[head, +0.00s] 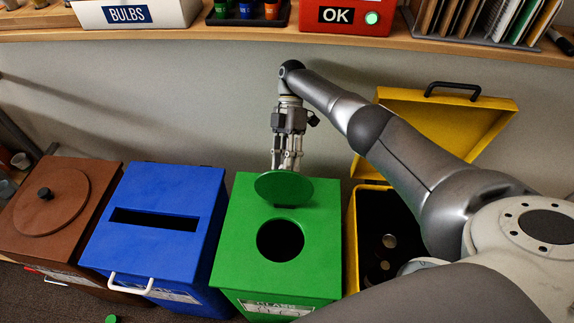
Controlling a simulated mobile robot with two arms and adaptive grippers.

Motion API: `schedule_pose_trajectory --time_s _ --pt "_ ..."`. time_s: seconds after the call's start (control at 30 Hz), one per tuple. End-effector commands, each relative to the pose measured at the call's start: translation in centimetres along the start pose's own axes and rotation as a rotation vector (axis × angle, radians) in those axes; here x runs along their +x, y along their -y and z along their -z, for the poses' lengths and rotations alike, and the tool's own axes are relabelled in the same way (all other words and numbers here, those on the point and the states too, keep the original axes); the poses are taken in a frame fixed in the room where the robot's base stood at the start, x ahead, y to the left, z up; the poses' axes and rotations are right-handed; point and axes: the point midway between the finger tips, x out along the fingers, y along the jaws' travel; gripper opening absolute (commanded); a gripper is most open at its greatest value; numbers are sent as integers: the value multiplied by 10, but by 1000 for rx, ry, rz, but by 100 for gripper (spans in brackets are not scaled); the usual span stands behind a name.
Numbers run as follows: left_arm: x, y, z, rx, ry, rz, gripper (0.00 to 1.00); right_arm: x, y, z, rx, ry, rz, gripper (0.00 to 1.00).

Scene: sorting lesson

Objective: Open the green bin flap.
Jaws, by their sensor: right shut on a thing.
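The green bin (240,240) stands on the floor between the blue and yellow bins. Its round green flap (283,187) is tilted up behind the round hole (280,240), so the hole is uncovered. My right gripper (287,167) points down just behind the raised flap and is shut on it. The flap hides the fingertips. My left gripper is not in view.
A blue bin (155,245) with a slot and a brown bin (60,228) with a round knobbed lid stand at left. The yellow bin (352,235) at right has its lid (450,122) up. A shelf (240,34) with boxes runs above.

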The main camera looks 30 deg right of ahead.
Motion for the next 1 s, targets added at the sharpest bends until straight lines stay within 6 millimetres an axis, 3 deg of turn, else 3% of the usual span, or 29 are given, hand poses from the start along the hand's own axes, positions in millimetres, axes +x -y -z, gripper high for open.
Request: schedule_pose_trajectory --time_s 0.03,0.57,0.6,0.7,0.8,1.0 --pt "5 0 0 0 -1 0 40 17 -6 -8 12 7 9 0" --pt "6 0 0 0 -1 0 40 15 -6 -8 12 2 14 0" --pt "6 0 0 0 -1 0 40 15 -6 -8 12 2 14 29" --pt "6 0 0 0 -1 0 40 15 -6 -8 11 2 15 42" --pt "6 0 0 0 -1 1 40 15 -5 -9 12 2 14 51" --pt "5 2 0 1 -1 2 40 14 -5 -10 14 1 12 51"
